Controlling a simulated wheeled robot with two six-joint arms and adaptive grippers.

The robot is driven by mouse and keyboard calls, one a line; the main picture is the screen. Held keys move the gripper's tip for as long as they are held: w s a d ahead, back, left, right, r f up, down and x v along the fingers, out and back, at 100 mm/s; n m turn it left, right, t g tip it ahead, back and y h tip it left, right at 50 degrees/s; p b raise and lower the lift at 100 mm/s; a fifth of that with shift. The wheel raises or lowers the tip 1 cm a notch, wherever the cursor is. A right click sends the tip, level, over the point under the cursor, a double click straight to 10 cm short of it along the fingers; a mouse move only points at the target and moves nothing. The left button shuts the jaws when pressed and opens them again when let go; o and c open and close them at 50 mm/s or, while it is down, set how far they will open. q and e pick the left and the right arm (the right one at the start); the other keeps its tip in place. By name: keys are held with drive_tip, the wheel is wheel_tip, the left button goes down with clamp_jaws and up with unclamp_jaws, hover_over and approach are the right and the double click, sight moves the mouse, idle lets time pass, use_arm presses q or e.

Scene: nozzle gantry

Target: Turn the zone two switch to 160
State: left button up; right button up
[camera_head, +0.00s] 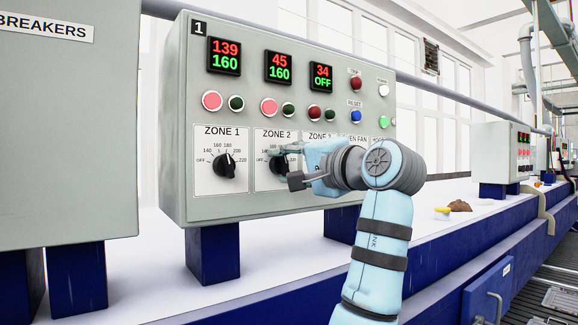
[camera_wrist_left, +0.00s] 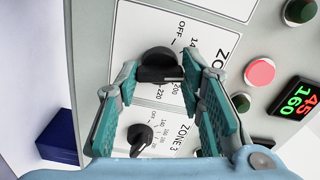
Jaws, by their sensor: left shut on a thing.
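The zone two switch is a black knob (camera_head: 276,166) on a white dial plate in the head view, partly hidden behind my left gripper (camera_head: 288,165). In the left wrist view, the knob (camera_wrist_left: 158,62) sits between the two green-padded fingers of my left gripper, which is shut on it. OFF, 140, 200 and 220 are readable around it; I cannot tell its pointer's exact direction. The zone two display (camera_head: 278,67) reads 45 in red over 160 in green. My right gripper is not in view.
The zone 1 knob (camera_head: 224,165) is close on the left. The zone 3 knob (camera_wrist_left: 140,138) shows near the fingers in the left wrist view. Pink, green and red buttons line the panel (camera_head: 178,140) above the dials. A breaker cabinet (camera_head: 70,140) stands at far left.

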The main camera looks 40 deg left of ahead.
use_arm(q)
drive_tip(key=o, duration=1.2)
drive_tip(key=v, duration=0.7)
drive_tip(key=shift+d, duration=0.2)
